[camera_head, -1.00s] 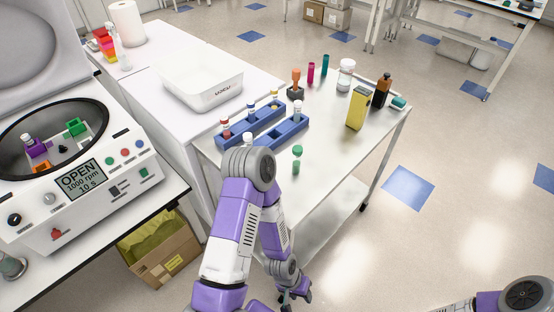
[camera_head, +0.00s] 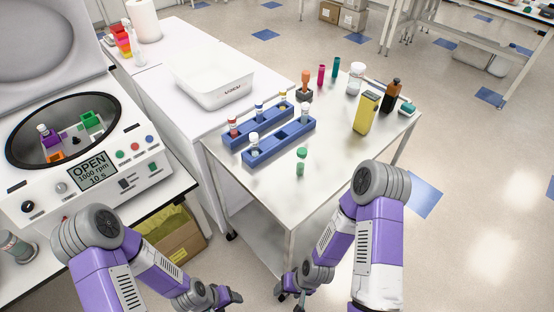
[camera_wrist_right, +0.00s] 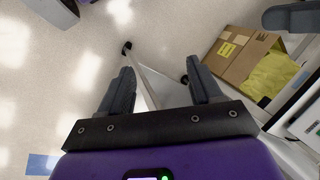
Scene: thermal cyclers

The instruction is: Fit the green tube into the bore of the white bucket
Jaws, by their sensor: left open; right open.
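My left gripper (camera_head: 228,298) is low at the bottom of the head view, open and away from the tube. My right gripper (camera_head: 284,290) is low by the cart's front; in the right wrist view (camera_wrist_right: 160,88) it is open and empty.
Blue racks (camera_head: 262,158) hold several capped tubes. A yellow box (camera_head: 367,113), brown bottle (camera_head: 392,93) and clear jar (camera_head: 355,78) stand further back on the cart. A white basin (camera_head: 213,86) is on the side bench. A cardboard box (camera_head: 181,247) lies below. The cart's front right top is clear.

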